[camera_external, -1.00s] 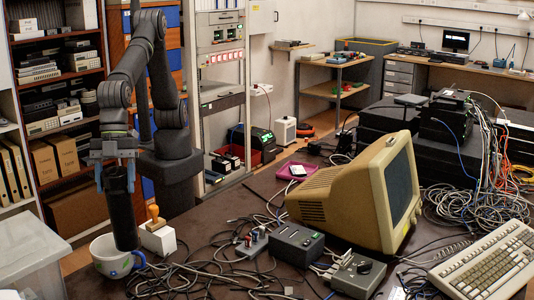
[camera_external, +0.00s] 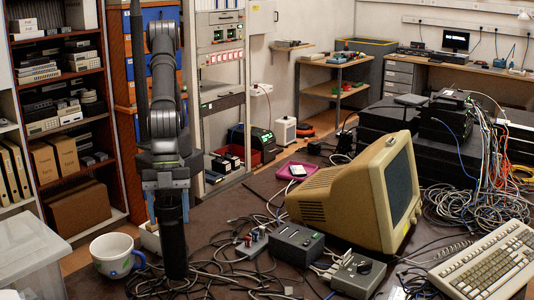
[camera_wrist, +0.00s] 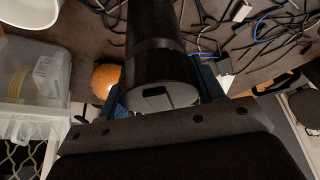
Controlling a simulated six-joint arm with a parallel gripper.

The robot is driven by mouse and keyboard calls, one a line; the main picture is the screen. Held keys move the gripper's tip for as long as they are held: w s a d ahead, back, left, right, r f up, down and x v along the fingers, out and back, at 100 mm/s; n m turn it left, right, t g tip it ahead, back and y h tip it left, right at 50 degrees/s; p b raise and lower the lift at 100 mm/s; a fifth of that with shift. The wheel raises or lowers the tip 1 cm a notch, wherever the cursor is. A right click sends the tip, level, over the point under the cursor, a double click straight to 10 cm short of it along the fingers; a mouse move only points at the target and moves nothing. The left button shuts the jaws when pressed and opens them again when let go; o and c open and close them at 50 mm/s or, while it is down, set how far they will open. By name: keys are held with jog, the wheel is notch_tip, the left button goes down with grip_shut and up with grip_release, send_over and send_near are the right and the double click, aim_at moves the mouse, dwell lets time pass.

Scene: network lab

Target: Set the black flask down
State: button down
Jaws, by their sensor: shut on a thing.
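The black flask (camera_external: 173,240) is upright in my gripper (camera_external: 168,196), which is shut on its upper part. Its lower end is close to the dark table (camera_external: 225,208) among the cables; I cannot tell whether it touches. In the wrist view the flask (camera_wrist: 158,50) runs away from the camera between the blue fingers of my gripper (camera_wrist: 165,88). The flask stands to the right of the white mug.
A white mug (camera_external: 112,250) is left of the flask. A white block (camera_external: 150,238) is partly hidden behind it, and an orange ball-shaped top (camera_wrist: 105,80) shows in the wrist view. Black cables (camera_external: 210,270) cover the nearby table. A clear bin (camera_external: 30,250) is far left.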

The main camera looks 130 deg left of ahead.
aim_at(173, 247)
jog(key=shift+w+f, duration=0.15)
jog(key=shift+f, duration=1.95)
jog(key=shift+c, duration=1.9)
grip_release()
jog(key=shift+f, duration=0.1)
jog(key=shift+a+r, duration=0.1)
jog(key=shift+r, duration=0.4)
jog(key=v, duration=1.1)
jog(key=shift+s+r, duration=0.1)
jog(key=shift+s, duration=0.1)
